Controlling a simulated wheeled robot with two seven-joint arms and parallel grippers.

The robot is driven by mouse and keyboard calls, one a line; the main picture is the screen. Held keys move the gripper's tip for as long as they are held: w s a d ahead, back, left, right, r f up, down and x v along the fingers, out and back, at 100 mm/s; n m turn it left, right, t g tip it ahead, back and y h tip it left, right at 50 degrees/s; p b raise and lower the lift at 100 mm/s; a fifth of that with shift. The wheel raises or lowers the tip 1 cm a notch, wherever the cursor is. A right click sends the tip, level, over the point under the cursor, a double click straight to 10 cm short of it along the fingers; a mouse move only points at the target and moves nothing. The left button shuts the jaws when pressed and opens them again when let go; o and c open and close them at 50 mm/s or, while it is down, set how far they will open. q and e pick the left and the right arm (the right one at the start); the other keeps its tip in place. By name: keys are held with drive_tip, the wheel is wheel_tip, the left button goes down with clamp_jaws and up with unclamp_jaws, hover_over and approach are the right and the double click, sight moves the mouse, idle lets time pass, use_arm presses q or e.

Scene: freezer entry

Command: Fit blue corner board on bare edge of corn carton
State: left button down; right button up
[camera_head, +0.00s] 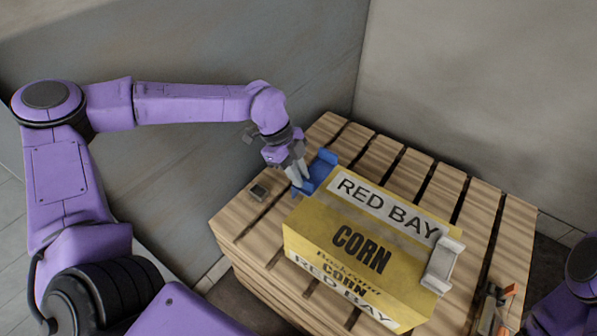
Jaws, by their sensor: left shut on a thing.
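The yellow corn carton (335,225) sits on the wooden pallet, with a white "RED BAY" band on top. A light grey corner board (443,264) covers its right top edge. The blue corner board (320,171) is at the carton's far left end, close to its upper left corner. I cannot tell whether it touches the carton. My left gripper (298,174) is shut on the blue board, at its left side, with the fingers pointing down. My right gripper is out of view; only part of the right arm shows at the lower right.
The slatted pallet (240,227) has bare boards left of and behind the carton. A tool with orange parts (490,306) lies at the right. Grey walls (480,90) stand close behind and left.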

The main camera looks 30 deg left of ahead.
sight(299, 190)
use_arm(q)
wheel_tip(299, 190, down, 6)
drive_tip(key=b, duration=0.4)
drive_tip(key=shift+d+f, duration=0.15)
drive_tip(key=shift+f, duration=0.1)
drive_tip(key=shift+d+f+b, duration=0.2)
drive_tip(key=shift+f+b, duration=0.2)
drive_tip(key=shift+f, duration=0.1)
drive_tip(key=shift+f, duration=0.25)
drive_tip(key=c, duration=1.1)
unclamp_jaws()
drive_tip(key=shift+o, duration=0.2)
drive_tip(key=b+v, duration=0.2)
drive_tip(key=v, duration=0.8)
drive_tip(key=shift+a+r, duration=0.15)
drive_tip(key=shift+r, duration=0.15)
drive_tip(key=shift+s+f, duration=0.1)
